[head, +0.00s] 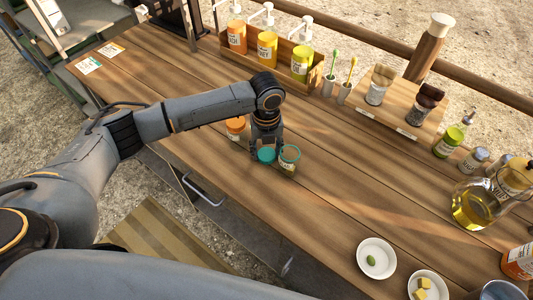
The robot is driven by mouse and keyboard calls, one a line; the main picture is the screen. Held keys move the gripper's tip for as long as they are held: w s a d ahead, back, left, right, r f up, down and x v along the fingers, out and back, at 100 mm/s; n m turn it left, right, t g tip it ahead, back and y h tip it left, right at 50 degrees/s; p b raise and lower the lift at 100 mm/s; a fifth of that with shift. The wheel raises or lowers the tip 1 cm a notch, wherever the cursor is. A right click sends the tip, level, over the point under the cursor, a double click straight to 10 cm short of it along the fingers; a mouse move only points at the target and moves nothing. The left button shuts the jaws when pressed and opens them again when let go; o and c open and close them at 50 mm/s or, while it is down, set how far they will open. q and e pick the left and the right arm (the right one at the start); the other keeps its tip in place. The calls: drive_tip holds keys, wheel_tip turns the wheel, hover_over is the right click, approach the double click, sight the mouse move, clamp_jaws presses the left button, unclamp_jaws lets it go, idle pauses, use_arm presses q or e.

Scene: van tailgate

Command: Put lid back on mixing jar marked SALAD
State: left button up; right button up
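My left gripper (267,152) points down over the middle of the wooden table, with a finger on each side of a round teal lid (267,156). It appears to hold this lid, just left of a small jar (288,164). The jar has a teal rim, a pale label and greenish contents, and its mouth looks open. The label is too small to read. Whether the lid touches the table or the jar is unclear. An orange-topped jar (235,126) stands left of the gripper, partly hidden by my arm. My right gripper is out of view.
A wooden rack (314,80) with pump bottles stands at the back, beside a board (406,113) with two shakers. An oil jug (474,207) is at right. White bowls (362,258) sit at the front right. The table's centre right is clear.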

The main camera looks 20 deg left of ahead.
use_arm(q)
drive_tip(key=shift+r, duration=0.1)
idle(0.3)
drive_tip(key=shift+r, duration=0.25)
drive_tip(key=shift+w+r+b, duration=0.1)
drive_tip(key=shift+r+b, duration=0.5)
drive_tip(key=shift+r, duration=0.35)
drive_tip(key=s+r+b, duration=0.1)
drive_tip(key=s+r, duration=0.9)
drive_tip(key=s, duration=0.4)
drive_tip(key=shift+r, duration=0.2)
drive_tip(key=shift+s, duration=0.1)
